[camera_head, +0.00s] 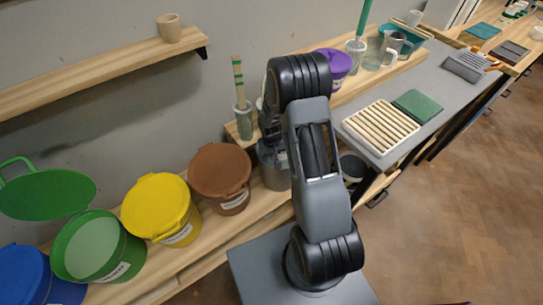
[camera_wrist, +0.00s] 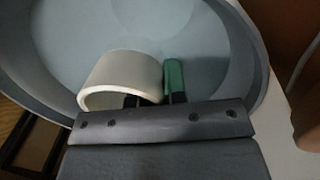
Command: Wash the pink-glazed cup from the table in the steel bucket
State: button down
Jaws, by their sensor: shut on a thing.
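The cup (camera_wrist: 118,72) shows in the wrist view as pale off-white; no pink glaze shows on it. My gripper (camera_wrist: 158,88) is shut on the cup's wall, with a green-tipped finger on the outside right of it. The cup lies tilted, its open mouth toward my wrist camera. It is over or in the steel bucket (camera_wrist: 252,62), whose round wall and pale blue-grey inside lie around it; whether the cup touches the liquid I cannot tell. In the head view the steel bucket (camera_head: 273,178) stands partly hidden behind my arm, and the cup is hidden.
A brown lidded bucket (camera_head: 221,172), a yellow one (camera_head: 158,205) and an open green one (camera_head: 95,248) stand left of the steel bucket. A wall shelf (camera_head: 100,82) hangs above. A grey table (camera_head: 440,85) with a slatted rack (camera_head: 381,128) is at right.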

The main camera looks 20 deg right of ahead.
jog(key=shift+r, duration=0.1)
jog(key=shift+r+p, duration=2.2)
jog(key=shift+r, duration=0.95)
dwell(0.3)
jog(key=shift+r+p, duration=1.85)
jog(key=shift+r, duration=0.8)
